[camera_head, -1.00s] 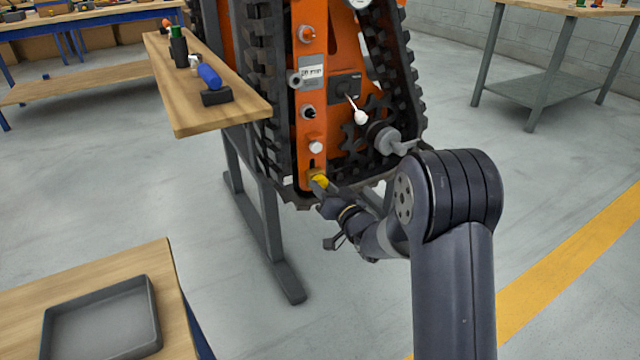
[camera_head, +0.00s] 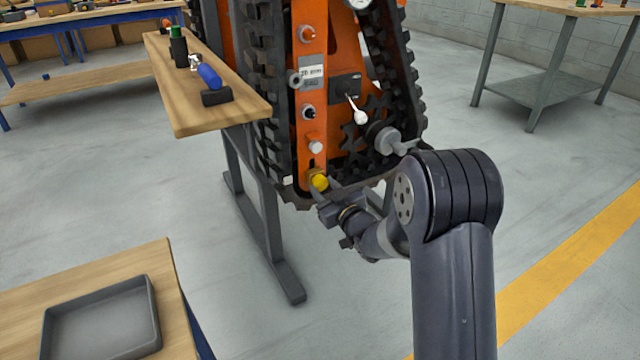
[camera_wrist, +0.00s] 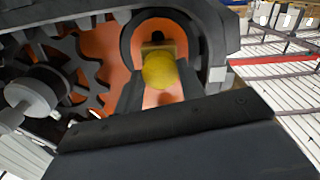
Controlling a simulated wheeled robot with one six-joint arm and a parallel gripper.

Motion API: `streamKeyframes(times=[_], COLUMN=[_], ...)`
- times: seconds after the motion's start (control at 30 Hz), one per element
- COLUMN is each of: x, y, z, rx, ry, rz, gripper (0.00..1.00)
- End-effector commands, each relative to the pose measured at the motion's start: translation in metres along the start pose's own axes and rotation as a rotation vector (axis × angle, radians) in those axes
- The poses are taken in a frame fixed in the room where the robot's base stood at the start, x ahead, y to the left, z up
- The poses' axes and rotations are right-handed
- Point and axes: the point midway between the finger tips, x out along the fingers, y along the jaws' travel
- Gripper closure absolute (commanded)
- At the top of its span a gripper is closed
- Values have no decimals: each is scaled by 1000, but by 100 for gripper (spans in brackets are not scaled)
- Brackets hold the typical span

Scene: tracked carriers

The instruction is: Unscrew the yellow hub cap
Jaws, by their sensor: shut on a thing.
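The yellow hub cap (camera_head: 320,182) sits low on the orange panel (camera_head: 313,75) of the tracked carrier. It also shows in the wrist view as a round yellow end (camera_wrist: 160,71) in front of a brass-coloured block. My gripper (camera_head: 321,191) is at the cap, with its fingers on either side of it, shut on the cap. In the wrist view the dark gripper body fills the lower part and the contact with the cap is partly hidden.
Black track (camera_head: 262,90) and toothed sprockets flank the panel. A grey crank-like fitting (camera_head: 392,142) and a white-knobbed lever (camera_head: 360,115) stick out above my gripper. A wooden shelf (camera_head: 190,100) is at left, and a grey tray (camera_head: 100,322) lies on the bench at lower left.

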Motion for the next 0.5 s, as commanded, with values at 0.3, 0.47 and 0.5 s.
streamKeyframes(times=[0.3, 0.47, 0.5], x=[0, 0, 0], y=[0, 0, 0], z=[0, 0, 0], rx=[-260, -269, -269], ry=[0, 0, 0], rz=[0, 0, 0], gripper=[79, 79, 79])
